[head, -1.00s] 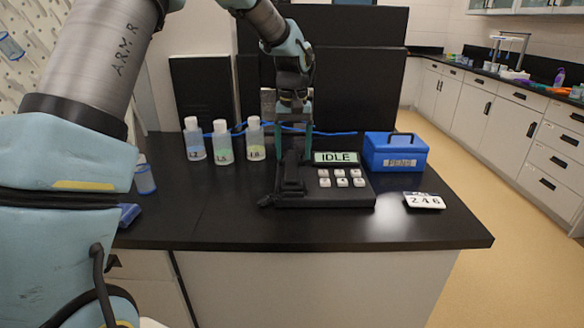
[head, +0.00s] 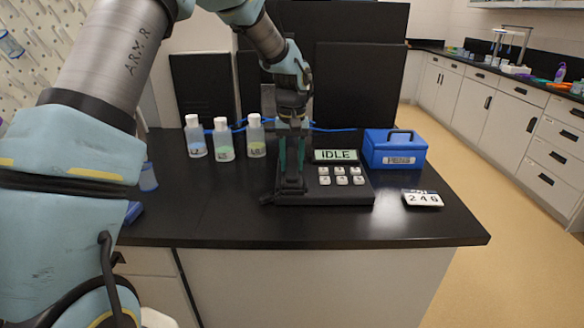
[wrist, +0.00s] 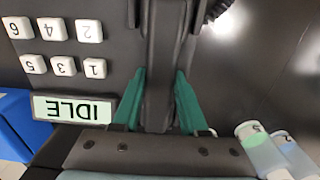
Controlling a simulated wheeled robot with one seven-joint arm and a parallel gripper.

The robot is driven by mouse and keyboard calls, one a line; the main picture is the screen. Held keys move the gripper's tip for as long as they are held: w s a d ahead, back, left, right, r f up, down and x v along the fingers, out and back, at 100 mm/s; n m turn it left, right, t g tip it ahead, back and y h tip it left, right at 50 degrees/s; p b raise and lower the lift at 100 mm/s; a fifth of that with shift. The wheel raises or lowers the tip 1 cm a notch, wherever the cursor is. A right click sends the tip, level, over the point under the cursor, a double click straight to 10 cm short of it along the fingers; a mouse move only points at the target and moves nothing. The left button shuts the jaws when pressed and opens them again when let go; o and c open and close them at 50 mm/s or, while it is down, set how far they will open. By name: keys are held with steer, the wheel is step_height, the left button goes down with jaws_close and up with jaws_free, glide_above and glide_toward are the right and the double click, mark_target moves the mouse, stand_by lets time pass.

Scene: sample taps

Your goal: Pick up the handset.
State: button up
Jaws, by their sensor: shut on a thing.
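The desk phone (head: 335,193) is black, with a small screen reading IDLE and several white keys, and stands on the black bench. Its black handset (head: 290,187) lies along the left side of the phone. In the wrist view the handset (wrist: 160,40) runs lengthwise between the green fingers. My gripper (head: 291,168) points down over the handset, and its fingers (wrist: 158,85) are shut on the handset's two sides. The handset looks to be still at its cradle; my gripper hides part of it, so I cannot tell any small gap beneath.
Three white-capped bottles (head: 223,142) stand left of the phone. A blue box (head: 394,155) with a handle and a tag reading 246 (head: 422,198) are on the right. A blue cable (head: 335,129) runs behind. The bench front (head: 220,220) is clear.

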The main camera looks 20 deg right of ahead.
jaws_close()
